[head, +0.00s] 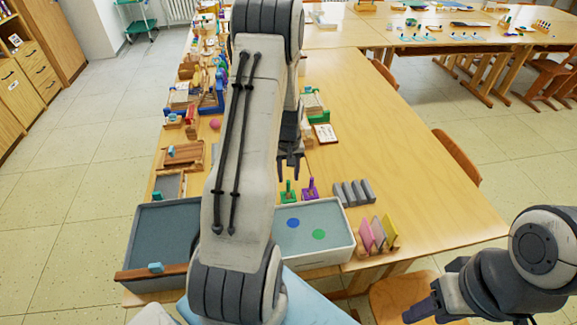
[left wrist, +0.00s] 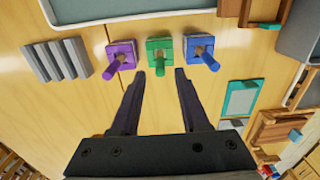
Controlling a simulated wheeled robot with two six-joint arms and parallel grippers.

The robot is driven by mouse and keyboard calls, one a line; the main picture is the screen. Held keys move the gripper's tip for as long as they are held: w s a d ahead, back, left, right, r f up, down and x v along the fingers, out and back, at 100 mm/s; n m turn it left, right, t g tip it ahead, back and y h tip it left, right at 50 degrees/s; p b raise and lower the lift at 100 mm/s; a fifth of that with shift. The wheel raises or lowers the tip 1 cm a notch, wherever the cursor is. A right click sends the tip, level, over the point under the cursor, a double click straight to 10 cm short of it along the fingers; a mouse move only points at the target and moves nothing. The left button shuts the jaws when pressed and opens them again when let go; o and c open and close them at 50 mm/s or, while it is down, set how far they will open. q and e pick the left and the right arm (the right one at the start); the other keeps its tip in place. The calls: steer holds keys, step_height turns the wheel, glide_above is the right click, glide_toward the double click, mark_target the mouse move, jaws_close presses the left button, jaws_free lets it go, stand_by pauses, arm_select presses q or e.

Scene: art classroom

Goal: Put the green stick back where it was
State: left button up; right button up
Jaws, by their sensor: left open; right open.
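A green stick (head: 288,186) stands in a green block on the table beside a purple stick (head: 310,184) in a purple block. The left wrist view shows the green stick (left wrist: 160,66) in the middle, the purple stick (left wrist: 114,66) to its left and a blue stick (left wrist: 209,61) to its right, each in a block of its own colour. My left gripper (head: 290,178) is open and empty above the green block; in the left wrist view the green stick appears between its fingertips (left wrist: 159,73), apart from both. My right gripper (head: 423,310) is open and empty, off the table's front right.
A white-rimmed tray (head: 350,238) with a blue and a green spot lies in front of the sticks. A dark grey tray (head: 140,232) is to the left. Grey ridged blocks (head: 354,192) and coloured upright boards (head: 379,232) stand to the right. The table's right side is clear.

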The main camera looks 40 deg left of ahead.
arm_select(q)
step_height(320, 180, up, 5)
steer(key=shift+r+b, duration=0.1)
steer(key=shift+b, duration=0.2)
steer(key=s+d+r+m, duration=0.1)
steer(key=d+r+m, duration=0.25)
steer(key=d, duration=0.65)
steer(key=s+d+r+m, duration=0.1)
steer(key=d+r+m, duration=0.3)
steer(key=d, duration=0.6)
steer(key=s+d+r+m, duration=0.3)
steer(key=s+d+m, duration=0.2)
steer(key=s+d, duration=0.2)
steer(key=s+d+r+m+h, duration=0.1)
steer(key=s+d+r+m, duration=0.1)
steer(key=s+d+m, duration=0.2)
steer(key=s+d, duration=0.3)
steer(key=s, duration=0.5)
steer(key=shift+s+r+m, duration=0.15)
steer(key=shift+r+m, duration=0.2)
steer(key=shift+r, duration=0.05)
